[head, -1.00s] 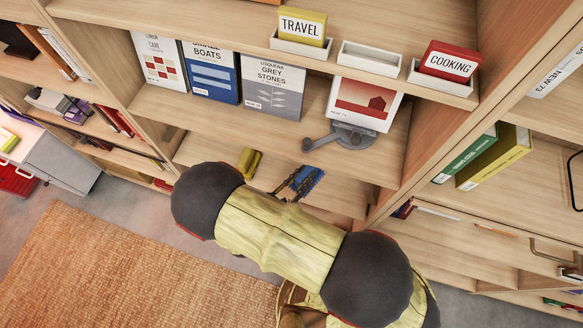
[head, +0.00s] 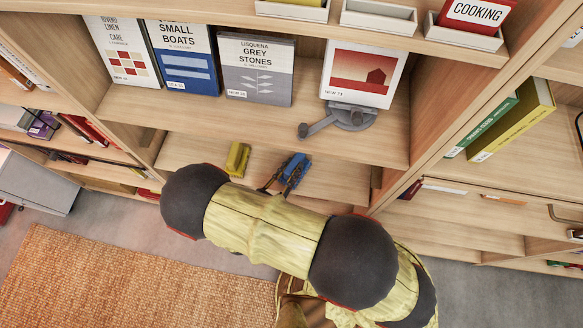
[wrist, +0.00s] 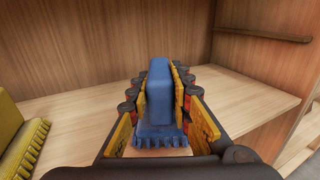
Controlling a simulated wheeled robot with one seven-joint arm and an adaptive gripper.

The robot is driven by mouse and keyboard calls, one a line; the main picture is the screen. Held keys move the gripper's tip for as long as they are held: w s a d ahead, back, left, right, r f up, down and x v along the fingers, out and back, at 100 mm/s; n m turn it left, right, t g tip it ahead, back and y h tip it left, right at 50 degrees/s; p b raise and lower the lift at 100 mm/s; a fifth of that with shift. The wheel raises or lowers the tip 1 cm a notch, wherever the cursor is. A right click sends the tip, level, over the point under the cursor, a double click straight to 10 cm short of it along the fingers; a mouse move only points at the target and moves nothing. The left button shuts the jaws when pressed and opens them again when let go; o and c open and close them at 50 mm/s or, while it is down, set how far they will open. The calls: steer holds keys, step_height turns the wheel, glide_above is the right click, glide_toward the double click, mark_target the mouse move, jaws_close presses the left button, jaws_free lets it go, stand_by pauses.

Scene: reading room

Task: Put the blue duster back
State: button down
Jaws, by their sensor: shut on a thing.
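The blue duster (head: 294,170) has a block-shaped handle and a bristled foot. In the wrist view the duster (wrist: 159,95) stands between the yellow-padded fingers. My gripper (head: 279,181) is shut on it, over the lower shelf; the gripper also fills the middle of the wrist view (wrist: 160,105). I cannot tell whether the duster touches the shelf. A yellow duster (head: 237,159) lies on the same shelf to the left; its bristles show at the left of the wrist view (wrist: 22,140).
The lower shelf (head: 335,178) is bare to the right of the blue duster. Above it, several books and a grey bracket (head: 345,118) stand on the middle shelf. A wooden upright (head: 425,120) closes the right side. An orange rug (head: 120,275) covers the floor.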

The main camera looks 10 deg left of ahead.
steer(key=shift+f, duration=0.2)
steer(key=c, duration=1.6)
jaws_free()
steer(key=shift+c, duration=0.2)
steer(key=shift+r, duration=0.1)
